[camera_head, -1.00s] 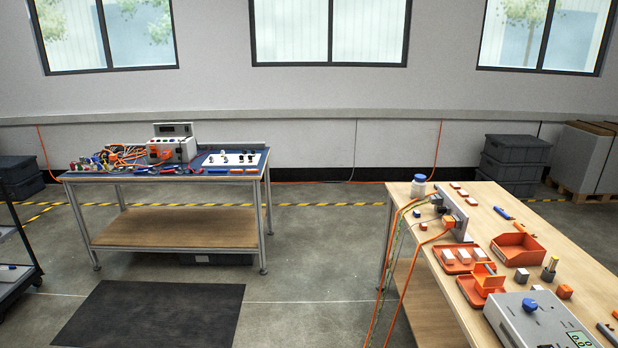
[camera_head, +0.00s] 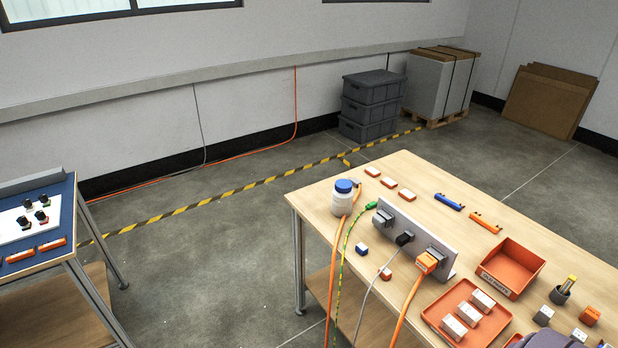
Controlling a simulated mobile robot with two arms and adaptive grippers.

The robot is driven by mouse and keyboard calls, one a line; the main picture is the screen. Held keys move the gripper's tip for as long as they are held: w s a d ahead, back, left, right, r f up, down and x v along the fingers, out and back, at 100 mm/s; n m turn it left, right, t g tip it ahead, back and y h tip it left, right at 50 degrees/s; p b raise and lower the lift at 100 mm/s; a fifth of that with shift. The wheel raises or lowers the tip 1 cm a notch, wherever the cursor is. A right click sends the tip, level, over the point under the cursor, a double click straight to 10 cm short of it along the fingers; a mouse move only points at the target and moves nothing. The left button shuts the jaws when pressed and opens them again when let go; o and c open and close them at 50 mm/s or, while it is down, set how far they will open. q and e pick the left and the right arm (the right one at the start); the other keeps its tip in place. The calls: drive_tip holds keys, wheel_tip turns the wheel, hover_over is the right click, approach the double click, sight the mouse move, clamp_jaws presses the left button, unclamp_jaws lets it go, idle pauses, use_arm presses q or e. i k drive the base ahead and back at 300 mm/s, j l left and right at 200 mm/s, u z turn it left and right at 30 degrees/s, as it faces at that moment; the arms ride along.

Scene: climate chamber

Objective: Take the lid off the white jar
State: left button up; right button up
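The white jar (camera_head: 342,203) stands upright at the far left corner of the wooden table (camera_head: 420,172). Its blue lid (camera_head: 344,186) sits on top of it. An orange cable runs down in front of the jar. Neither of my grippers shows in the head view.
A grey panel (camera_head: 418,236) with plugs and cables stands just right of the jar. An orange bin (camera_head: 511,268) and an orange tray (camera_head: 452,300) with white blocks are nearer. A blue-topped bench (camera_head: 66,215) is at left. Floor between the tables is clear.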

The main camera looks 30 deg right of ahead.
sight(341, 205)
drive_tip(key=i+z, duration=0.2)
drive_tip(key=i, duration=0.25)
drive_tip(key=i+j+z, duration=0.15)
drive_tip(key=i, duration=0.3)
drive_tip(key=i+j+z, duration=0.2)
drive_tip(key=i, duration=0.25)
